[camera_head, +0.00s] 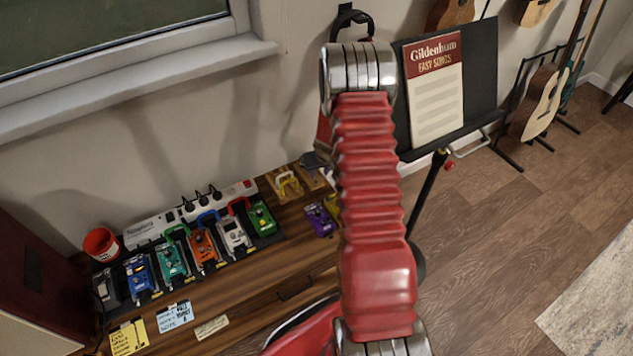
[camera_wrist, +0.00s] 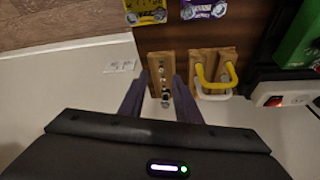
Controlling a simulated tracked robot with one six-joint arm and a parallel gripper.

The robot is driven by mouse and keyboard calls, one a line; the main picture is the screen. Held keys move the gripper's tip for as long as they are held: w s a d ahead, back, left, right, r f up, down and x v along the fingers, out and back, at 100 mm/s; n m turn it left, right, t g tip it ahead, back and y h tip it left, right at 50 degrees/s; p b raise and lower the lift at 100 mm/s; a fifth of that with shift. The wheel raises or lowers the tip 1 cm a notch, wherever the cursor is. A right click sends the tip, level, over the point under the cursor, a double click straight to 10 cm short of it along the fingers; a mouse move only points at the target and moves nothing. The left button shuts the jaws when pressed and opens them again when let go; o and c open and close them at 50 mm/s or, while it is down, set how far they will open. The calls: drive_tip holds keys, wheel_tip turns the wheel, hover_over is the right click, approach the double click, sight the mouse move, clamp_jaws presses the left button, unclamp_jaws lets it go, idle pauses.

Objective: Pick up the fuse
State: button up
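My gripper (camera_wrist: 159,84) is open in the wrist view, its two dark fingers apart on either side of a small wooden block (camera_wrist: 155,66). Nothing shows held between the fingers.
Beside the block, a second wooden block carries yellow and white U-shaped handles (camera_wrist: 215,78). A power strip (camera_head: 190,212) and several coloured pedals (camera_head: 203,245) crowd the wooden cabinet top (camera_head: 255,290). A red cup (camera_head: 101,243) stands at the left. A music stand (camera_head: 478,75) is behind my arm.

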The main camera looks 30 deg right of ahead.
sight(316, 179)
drive_tip(key=shift+x, duration=1.45)
drive_tip(key=shift+w, duration=0.1)
drive_tip(key=shift+x, duration=2.6)
drive_tip(key=shift+w+a, duration=0.15)
drive_tip(key=shift+c, duration=0.5)
clamp_jaws()
